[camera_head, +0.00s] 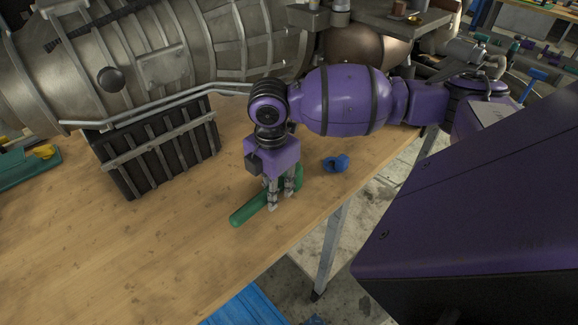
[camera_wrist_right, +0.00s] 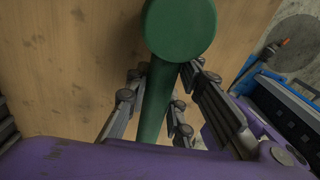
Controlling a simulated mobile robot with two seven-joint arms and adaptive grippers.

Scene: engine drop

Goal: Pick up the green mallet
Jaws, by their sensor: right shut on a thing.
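The green mallet (camera_head: 246,214) lies on the wooden table in the head view, its handle pointing toward the lower left. Its head is partly hidden behind my right gripper (camera_head: 281,198). My right gripper points down over the mallet with its fingers on either side of it. In the right wrist view the round green end of the mallet (camera_wrist_right: 180,28) shows at the top, and the handle (camera_wrist_right: 155,105) runs down between the fingers of my right gripper (camera_wrist_right: 155,108), which is shut on it. My left gripper is not in view.
A small blue object (camera_head: 336,163) lies on the table (camera_head: 130,260) right of the gripper. A large metal engine (camera_head: 190,50) on a black ribbed block (camera_head: 160,150) fills the back. The table's front edge is close on the right. The left foreground is clear.

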